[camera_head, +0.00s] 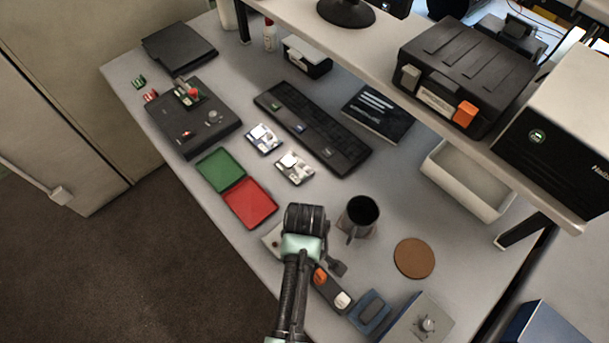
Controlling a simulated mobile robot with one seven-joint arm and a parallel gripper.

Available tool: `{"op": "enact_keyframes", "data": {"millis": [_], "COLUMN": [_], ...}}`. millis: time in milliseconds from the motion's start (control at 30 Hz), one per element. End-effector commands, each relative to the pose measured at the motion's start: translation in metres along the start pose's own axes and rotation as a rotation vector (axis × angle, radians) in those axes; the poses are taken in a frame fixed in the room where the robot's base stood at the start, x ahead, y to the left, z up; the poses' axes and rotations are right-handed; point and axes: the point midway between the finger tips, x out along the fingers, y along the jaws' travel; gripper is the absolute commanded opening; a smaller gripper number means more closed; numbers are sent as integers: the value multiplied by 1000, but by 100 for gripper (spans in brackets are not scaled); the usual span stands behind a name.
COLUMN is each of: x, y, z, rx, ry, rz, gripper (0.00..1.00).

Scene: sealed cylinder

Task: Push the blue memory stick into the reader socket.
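I cannot pick out the blue memory stick with certainty; it may be hidden or too small to tell. A dark flat box (205,128) at the left has small parts on top, among them a red piece and a round knob. It may be the reader, but I cannot make out a socket. My arm reaches up from the bottom centre. My gripper (336,264) is a dark shape right of the wrist, low over the front of the desk, left of and below the mug. Its fingers are too unclear to show whether they are open or hold anything.
A green tray (220,170) and a red tray (250,203) lie left of my arm. A mug (361,214), a brown coaster (413,258) and a blue block (370,312) are to the right. A raised shelf (380,62) overhangs the back.

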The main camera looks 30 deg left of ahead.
Motion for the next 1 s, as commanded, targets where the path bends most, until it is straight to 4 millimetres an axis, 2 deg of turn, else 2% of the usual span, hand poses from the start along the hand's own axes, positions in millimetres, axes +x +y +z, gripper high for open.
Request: {"op": "enact_keyframes", "data": {"millis": [933, 1000], "x": [0, 0], "y": [0, 0], "z": [0, 0], "rx": [0, 0], "ry": [1, 1], "rz": [1, 1], "gripper": [62, 52]}}
